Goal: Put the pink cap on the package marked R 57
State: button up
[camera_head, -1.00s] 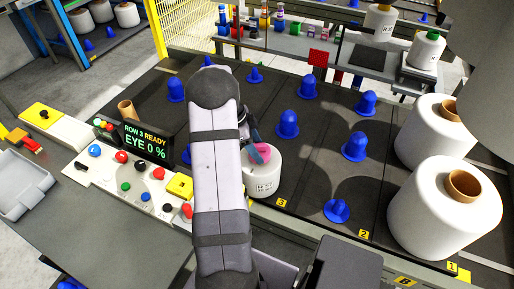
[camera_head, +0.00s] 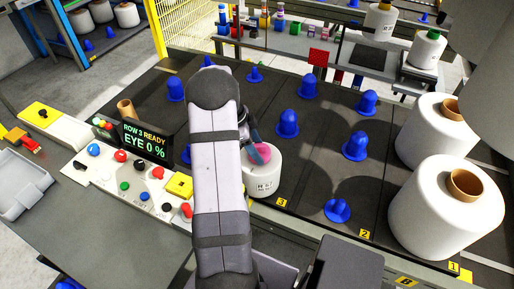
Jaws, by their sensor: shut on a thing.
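The pink cap (camera_head: 261,153) is at the top of a white package (camera_head: 266,182) that stands at the front end of row 3. The package carries a small printed label that looks like R 57, partly too small to read. My gripper (camera_head: 257,143) is shut on the pink cap, with a dark finger showing on its upper left side. Whether the cap is fully seated on the package cannot be told. My arm hides the rest of the gripper and the package's left side.
Several blue pegs, such as one at the middle (camera_head: 287,123), stand on the dark rows. Two large white bobbins (camera_head: 445,212) stand at the right. A control panel (camera_head: 133,190) with buttons and a display (camera_head: 143,140) lies left of my arm.

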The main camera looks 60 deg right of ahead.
jog(key=o, duration=1.1)
jog(key=shift+b+v, duration=0.8)
jog(key=shift+v, duration=2.9)
jog(key=w+a+r+n+t+p, duration=0.1)
jog(key=w+a+n, duration=0.35)
jog(key=a, duration=0.35)
jog(key=w+a+r+n+t+p, duration=0.1)
jog(key=w+a+r+n, duration=0.15)
jog(key=a+n, duration=0.45)
jog(key=w+a+n+t+p, duration=0.1)
jog(key=w+a+n, duration=0.3)
jog(key=a, duration=0.5)
jog(key=s+a+n+p, duration=0.1)
jog(key=s+a+n, duration=0.1)
jog(key=a+n, duration=0.3)
jog(key=s+a+n+y, duration=0.1)
jog(key=s+a+n, duration=0.2)
jog(key=a+n, duration=0.2)
jog(key=s+a+n+t+y+p, duration=0.1)
jog(key=a+n, duration=0.4)
jog(key=a, duration=0.5)
jog(key=shift+s+a+r+p, duration=0.1)
jog(key=shift+s+r+p, duration=0.3)
jog(key=shift+s, duration=0.25)
